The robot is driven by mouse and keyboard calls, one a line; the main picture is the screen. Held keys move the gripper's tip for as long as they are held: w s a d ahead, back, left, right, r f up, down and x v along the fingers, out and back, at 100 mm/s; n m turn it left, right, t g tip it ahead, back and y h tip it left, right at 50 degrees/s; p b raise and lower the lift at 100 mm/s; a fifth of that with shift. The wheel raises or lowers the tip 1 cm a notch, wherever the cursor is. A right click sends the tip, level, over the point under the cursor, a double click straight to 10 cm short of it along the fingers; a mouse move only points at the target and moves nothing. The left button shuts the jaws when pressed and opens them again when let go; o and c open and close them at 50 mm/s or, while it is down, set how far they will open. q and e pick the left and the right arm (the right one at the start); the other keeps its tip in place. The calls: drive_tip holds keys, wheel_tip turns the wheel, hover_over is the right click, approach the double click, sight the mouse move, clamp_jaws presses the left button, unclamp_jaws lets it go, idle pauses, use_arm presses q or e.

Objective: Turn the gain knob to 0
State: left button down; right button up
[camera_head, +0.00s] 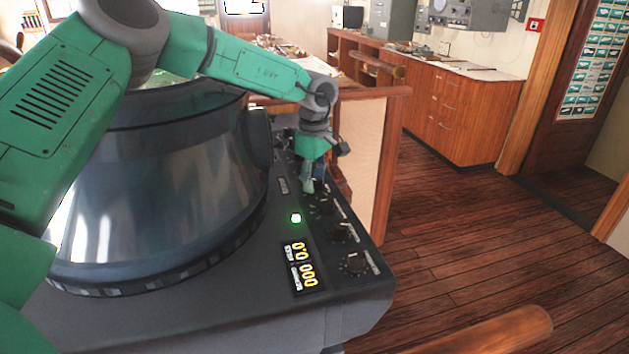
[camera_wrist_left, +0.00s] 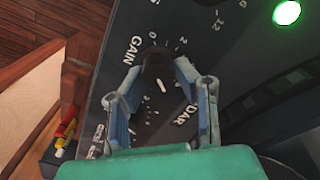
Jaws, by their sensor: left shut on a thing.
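The gain knob (camera_wrist_left: 158,72) is a black knob with a white pointer line, on the dark console panel under the word GAIN and a ring of numbers. In the left wrist view, my left gripper (camera_wrist_left: 160,78) has its two fingers on either side of this knob and is shut on it. In the head view, my left gripper (camera_head: 308,186) points down at the far part of the knob row and hides the gain knob. My right gripper is not in view.
Other black knobs (camera_head: 354,263) line the panel's right edge. A green light (camera_head: 296,218) and a display (camera_head: 303,267) with yellow digits sit beside them. A large dark radar hood (camera_head: 170,190) stands left. A wooden partition (camera_head: 375,150) stands behind; the floor at right is clear.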

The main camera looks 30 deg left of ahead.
sight(317, 179)
use_arm(q)
drive_tip(key=shift+d, duration=0.5)
idle(0.8)
drive_tip(key=c, duration=1.4)
unclamp_jaws()
drive_tip(key=shift+o, duration=0.7)
drive_tip(key=shift+w+d+r, duration=0.1)
drive_tip(key=shift+w+d, duration=0.05)
drive_tip(key=shift+d, duration=0.15)
drive_tip(key=r, duration=0.4)
drive_tip(key=a+r, duration=0.1)
drive_tip(key=r, duration=0.1)
drive_tip(key=shift+r, duration=0.2)
drive_tip(key=r, duration=0.2)
drive_tip(key=d+r, duration=0.1)
drive_tip(key=r, duration=0.2)
drive_tip(key=shift+d+r, duration=0.2)
drive_tip(key=shift+r, duration=0.1)
